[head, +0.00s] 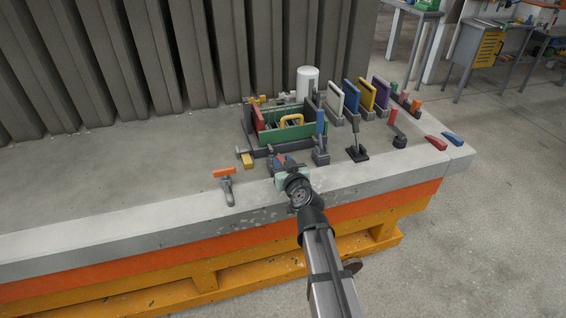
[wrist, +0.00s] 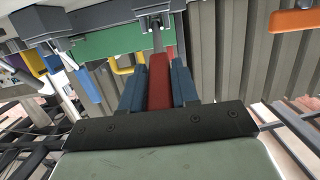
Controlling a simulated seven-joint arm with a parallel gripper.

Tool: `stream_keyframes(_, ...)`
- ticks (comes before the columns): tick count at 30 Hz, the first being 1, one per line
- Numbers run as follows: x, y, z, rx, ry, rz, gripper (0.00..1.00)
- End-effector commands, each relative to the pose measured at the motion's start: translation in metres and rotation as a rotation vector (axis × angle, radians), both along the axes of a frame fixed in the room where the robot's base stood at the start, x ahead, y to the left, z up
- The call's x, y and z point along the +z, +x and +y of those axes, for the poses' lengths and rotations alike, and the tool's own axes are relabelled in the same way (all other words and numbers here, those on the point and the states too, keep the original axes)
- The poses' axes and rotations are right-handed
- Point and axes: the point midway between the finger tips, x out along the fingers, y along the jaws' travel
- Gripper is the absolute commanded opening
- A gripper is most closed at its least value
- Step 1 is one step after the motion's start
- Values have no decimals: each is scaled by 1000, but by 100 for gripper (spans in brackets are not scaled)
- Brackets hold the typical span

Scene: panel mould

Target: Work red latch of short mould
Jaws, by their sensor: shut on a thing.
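The red latch handle (wrist: 159,88) sits between the two blue fingers of my gripper (wrist: 160,72) in the wrist view. The gripper is shut on it. A metal shaft runs from the handle to a grey bracket (wrist: 150,8) in front of a green wall (wrist: 105,43). In the head view my gripper (head: 280,161) is low at the bench's front edge, just in front of the green open-topped box (head: 290,135). There the red handle is mostly hidden by the gripper and arm.
An orange-handled clamp (head: 226,178) and a yellow-handled piece (head: 247,160) lie left of my gripper. A blue-handled lever (head: 320,125), a black upright lever (head: 356,145) and a red-handled lever (head: 393,120) stand right. The bench top (head: 100,195) is clear at far left.

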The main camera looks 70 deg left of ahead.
Motion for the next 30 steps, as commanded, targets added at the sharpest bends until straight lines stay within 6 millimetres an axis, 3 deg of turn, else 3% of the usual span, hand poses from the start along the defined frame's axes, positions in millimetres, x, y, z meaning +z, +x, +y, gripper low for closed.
stream_keyframes(18,-1,0,0,-1,11,0,0)
stream_keyframes(19,-1,0,0,-1,11,0,31)
stream_keyframes(25,-1,0,0,0,10,0,50)
stream_keyframes(30,-1,0,0,0,10,0,51)
